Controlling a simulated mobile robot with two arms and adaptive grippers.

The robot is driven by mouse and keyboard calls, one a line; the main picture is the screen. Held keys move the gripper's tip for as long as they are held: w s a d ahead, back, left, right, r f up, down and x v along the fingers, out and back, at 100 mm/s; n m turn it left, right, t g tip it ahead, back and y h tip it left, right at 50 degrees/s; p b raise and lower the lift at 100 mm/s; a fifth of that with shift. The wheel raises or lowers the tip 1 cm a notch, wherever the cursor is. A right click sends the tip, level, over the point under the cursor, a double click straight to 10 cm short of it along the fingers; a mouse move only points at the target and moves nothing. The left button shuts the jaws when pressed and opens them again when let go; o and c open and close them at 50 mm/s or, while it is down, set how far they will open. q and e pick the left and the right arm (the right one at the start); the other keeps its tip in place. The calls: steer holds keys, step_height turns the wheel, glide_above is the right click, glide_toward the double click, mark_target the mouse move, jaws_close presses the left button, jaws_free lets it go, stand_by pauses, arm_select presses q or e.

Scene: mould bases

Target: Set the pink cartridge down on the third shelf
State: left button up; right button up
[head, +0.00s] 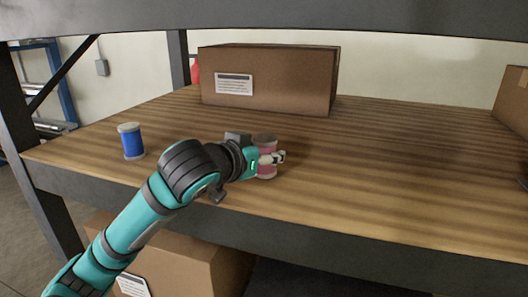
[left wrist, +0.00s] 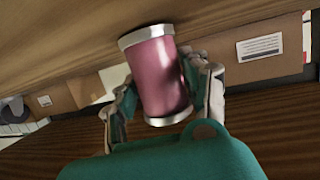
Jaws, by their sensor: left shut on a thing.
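The pink cartridge (head: 265,172) has a pink body with pale end caps and looks upright over the wooden shelf board (head: 370,160). My left gripper (head: 272,158) reaches in from the left and is shut on it, hiding part of its side. In the left wrist view the cartridge (left wrist: 158,75) sits between the two fingers of my left gripper (left wrist: 163,92). I cannot tell whether its base touches the board. My right gripper is not in view.
A blue cartridge (head: 132,142) stands to the left on the same board. A large cardboard box (head: 270,82) stands behind, another (head: 512,100) at the right edge. A shelf beam (head: 260,18) crosses above. The board right of my gripper is clear.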

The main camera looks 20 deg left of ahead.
arm_select(q)
steer(key=o, duration=0.8)
steer(key=shift+f, duration=0.15)
steer(key=o, duration=0.5)
steer(key=shift+r, duration=0.25)
steer(key=b+v, duration=0.1)
steer(key=v, duration=1.1)
steer(key=shift+f, duration=0.1)
